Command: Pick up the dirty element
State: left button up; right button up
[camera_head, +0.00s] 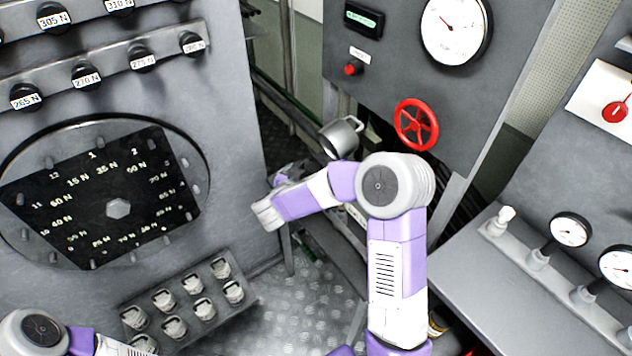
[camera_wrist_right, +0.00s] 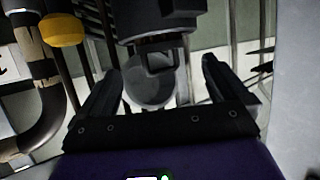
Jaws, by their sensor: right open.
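No thing in view can be named for certain as the dirty element. A grey metal cup with a handle-like bracket (camera_head: 341,137) is beyond my right arm in the head view. In the right wrist view a grey, rounded, cup-like part (camera_wrist_right: 150,91) hangs under a dark fitting, beyond and between my right gripper's fingers (camera_wrist_right: 162,66). The fingers are apart and no contact shows. In the head view that gripper (camera_head: 288,175) is mostly hidden behind its wrist. My left arm shows at the lower left; its gripper is out of the picture.
A grey panel with a red handwheel (camera_head: 416,124) and a gauge (camera_head: 452,30) stands behind my right arm. A rack of several grey fittings (camera_head: 183,303) is at the lower left. In the wrist view, a pipe with a yellow cap (camera_wrist_right: 62,30) is at left.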

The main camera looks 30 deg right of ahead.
aim_at(312, 168)
jog(key=b+x, duration=0.1)
jog(key=x, duration=0.3)
jog(key=shift+w+d, duration=0.25)
jog(key=shift+d, duration=0.1)
jog(key=c, duration=1.4)
jog(key=shift+c, duration=0.6)
jog(key=shift+a+r, duration=0.1)
